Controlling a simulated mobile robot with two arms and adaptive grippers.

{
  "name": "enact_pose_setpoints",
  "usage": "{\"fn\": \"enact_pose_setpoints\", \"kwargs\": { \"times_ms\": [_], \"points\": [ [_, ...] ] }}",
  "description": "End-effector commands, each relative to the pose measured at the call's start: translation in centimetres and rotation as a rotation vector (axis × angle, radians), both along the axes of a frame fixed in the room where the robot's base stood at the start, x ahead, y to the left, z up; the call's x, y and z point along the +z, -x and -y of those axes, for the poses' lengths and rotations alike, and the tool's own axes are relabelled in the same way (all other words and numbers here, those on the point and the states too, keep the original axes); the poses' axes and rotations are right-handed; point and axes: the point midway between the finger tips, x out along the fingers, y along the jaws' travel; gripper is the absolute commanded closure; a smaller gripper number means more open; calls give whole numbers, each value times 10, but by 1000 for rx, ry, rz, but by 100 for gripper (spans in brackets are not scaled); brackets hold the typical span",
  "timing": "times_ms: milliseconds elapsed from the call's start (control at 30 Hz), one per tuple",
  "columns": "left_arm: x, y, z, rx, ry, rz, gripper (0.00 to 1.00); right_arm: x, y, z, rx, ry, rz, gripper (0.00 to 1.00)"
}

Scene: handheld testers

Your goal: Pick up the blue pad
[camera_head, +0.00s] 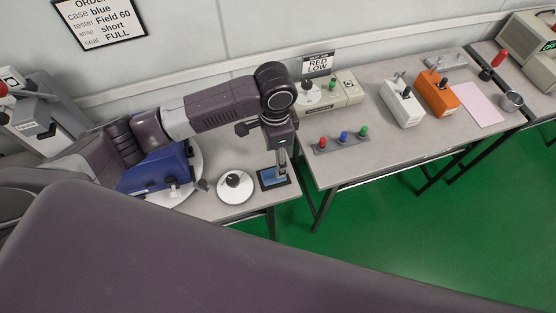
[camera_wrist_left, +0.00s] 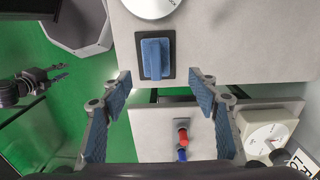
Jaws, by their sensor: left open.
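The blue pad (camera_head: 270,179) lies in a dark tray (camera_head: 263,187) near the front edge of the left table. In the left wrist view the blue pad (camera_wrist_left: 155,58) lies flat in its black-edged tray (camera_wrist_left: 143,77). My left gripper (camera_head: 281,168) points down over the pad's right side in the head view. In the left wrist view its blue-lined fingers (camera_wrist_left: 160,85) stand wide apart and hold nothing; the pad shows beyond the gap between the tips. A dark gripper, seemingly my right one (camera_wrist_left: 60,72), is far off at the left with its fingers apart.
A white round dial (camera_head: 235,186) stands left of the tray. The right table holds a peg strip (camera_head: 341,145), a white tester (camera_head: 401,103), an orange tester (camera_head: 438,93) and a pink sheet (camera_head: 478,104). A gap separates the tables.

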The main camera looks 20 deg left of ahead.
Motion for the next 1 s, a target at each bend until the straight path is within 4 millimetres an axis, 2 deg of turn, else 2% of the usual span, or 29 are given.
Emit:
{"fn": "enact_pose_setpoints", "kwargs": {
  "times_ms": [33, 100, 167, 300, 400, 467, 700, 767, 1000],
  "points": [
    [-6, 2, 0, 0, -1, -4, 45, 2, -6, 3, -2, 3, 7, 72],
    [-14, 1, 0, 0, -1, -3, 45, 3, -2, 6, -3, 6, 3, 72],
    [-20, 1, -1, 0, -1, -3, 45, 3, 12, 8, -3, 9, -14, 72],
    [-39, 0, -4, 1, -1, -3, 45, 8, 55, 11, -3, 15, -76, 72],
    [-55, 0, -4, 0, 0, -2, 45, 10, 68, 11, -2, 16, -94, 72],
    [-62, 0, -5, 0, 0, -1, 45, 10, 66, 10, -1, 16, -91, 72],
    [-69, -1, -4, -1, 1, 2, 45, 12, 20, 6, 1, 7, -24, 72],
    [-69, -1, -4, -1, 1, 2, 45, 13, 15, 5, 1, 6, -17, 72],
    [-69, -1, -4, -1, 1, 2, 69, 12, 26, 2, 0, 3, -34, 72]
  ]
}}
